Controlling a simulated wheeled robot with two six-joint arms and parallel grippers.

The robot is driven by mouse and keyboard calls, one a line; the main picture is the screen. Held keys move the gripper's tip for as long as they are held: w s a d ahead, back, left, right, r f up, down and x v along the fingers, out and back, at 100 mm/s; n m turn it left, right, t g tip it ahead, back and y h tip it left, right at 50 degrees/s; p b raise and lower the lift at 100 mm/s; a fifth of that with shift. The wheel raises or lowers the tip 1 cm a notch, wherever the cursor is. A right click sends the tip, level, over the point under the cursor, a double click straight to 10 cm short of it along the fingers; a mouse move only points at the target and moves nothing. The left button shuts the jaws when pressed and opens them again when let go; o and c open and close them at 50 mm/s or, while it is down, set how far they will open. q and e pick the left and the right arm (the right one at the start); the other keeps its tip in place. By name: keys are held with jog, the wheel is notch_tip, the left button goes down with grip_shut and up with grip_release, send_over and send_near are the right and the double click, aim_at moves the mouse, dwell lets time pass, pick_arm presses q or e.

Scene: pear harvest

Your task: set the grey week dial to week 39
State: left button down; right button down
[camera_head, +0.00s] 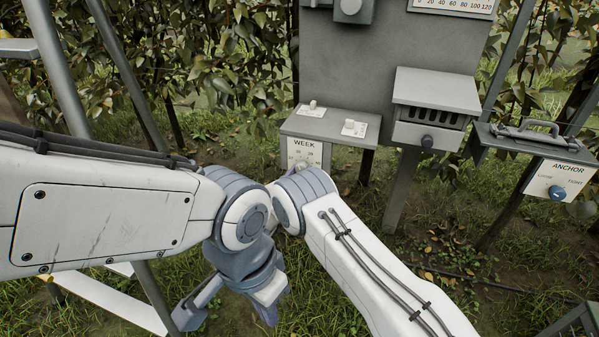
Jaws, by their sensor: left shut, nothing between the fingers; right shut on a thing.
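The WEEK panel (304,147) is a white plate with small numbers on the front of a grey box in the upper middle. Part of the grey week dial (303,164) shows at the plate's lower part. The white and blue-grey wrist of my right arm covers the rest, so its setting cannot be read. My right gripper is hidden behind that wrist. My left gripper (268,313) hangs low at centre left above the grass, shut and empty, apart from the panel.
Further right is an ANCHOR box (559,178) with a blue knob. Grey posts and a ladder-like frame stand at left. Grass lies below.

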jog(key=shift+m, duration=0.3)
jog(key=m+b, duration=0.2)
jog(key=m, duration=0.2)
jog(key=m+b, duration=0.3)
jog(key=m, duration=0.1)
jog(key=shift+s+m+g+y+b, duration=0.1)
jog(key=shift+m+g+y+b, duration=0.2)
jog(key=shift+b, duration=0.05)
jog(key=shift+f, duration=0.1)
jog(key=shift+c, duration=1.5)
grip_release()
jog(key=v, duration=1)
jog(key=shift+s, duration=0.25)
jog(key=shift+w+r, duration=0.1)
jog(key=shift+r, duration=0.1)
